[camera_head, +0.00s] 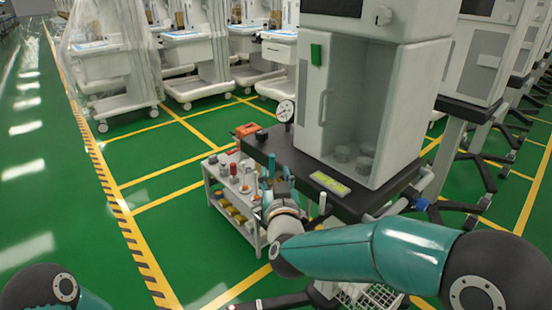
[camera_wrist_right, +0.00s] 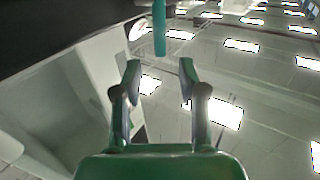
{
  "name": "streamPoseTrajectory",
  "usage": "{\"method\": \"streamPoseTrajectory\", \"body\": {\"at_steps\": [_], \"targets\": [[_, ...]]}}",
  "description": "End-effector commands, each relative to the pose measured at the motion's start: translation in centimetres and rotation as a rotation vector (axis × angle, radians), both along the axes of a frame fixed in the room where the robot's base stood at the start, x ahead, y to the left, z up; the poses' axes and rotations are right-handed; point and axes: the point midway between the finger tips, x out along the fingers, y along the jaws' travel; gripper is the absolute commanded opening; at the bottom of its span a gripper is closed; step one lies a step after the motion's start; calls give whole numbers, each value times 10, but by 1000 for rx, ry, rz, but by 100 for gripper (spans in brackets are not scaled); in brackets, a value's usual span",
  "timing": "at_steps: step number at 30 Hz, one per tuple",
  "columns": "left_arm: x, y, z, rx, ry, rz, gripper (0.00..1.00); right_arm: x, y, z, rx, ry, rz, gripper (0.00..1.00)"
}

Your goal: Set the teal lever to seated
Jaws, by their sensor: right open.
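The teal lever (camera_head: 271,165) is a short upright bar at the left front edge of the anaesthesia cart's dark top. In the right wrist view the teal lever (camera_wrist_right: 159,28) shows at the top, beyond my fingertips and roughly in line with the gap between them. My right gripper (camera_head: 278,182) is just below the lever, small and partly hidden by its own wrist. In the wrist view my right gripper (camera_wrist_right: 160,74) is open, with nothing between its fingers. The lever's mount is not clear. My left gripper is out of view.
The dark cart top (camera_head: 262,147) carries a round gauge (camera_head: 285,111), an orange block (camera_head: 247,130) and a grey cabinet (camera_head: 385,110) with a green tag. A white trolley (camera_head: 236,190) with small bottles stands left of the cart. Green floor is free farther left.

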Motion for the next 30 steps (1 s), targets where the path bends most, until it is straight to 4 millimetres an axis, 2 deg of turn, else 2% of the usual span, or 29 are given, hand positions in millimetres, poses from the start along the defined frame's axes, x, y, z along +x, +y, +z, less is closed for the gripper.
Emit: {"method": "streamPoseTrajectory", "body": {"at_steps": [1,6,12,18,26,30], "targets": [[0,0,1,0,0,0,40,12,0,0,0,0,-2,41],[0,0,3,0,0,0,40,45,1,0,1,0,-1,41],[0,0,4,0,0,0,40,69,3,0,0,0,0,41],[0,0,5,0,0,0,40,78,3,-1,0,1,0,41],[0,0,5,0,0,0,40,79,3,-1,0,1,0,41],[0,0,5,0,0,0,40,79,3,0,0,0,0,18]]}}
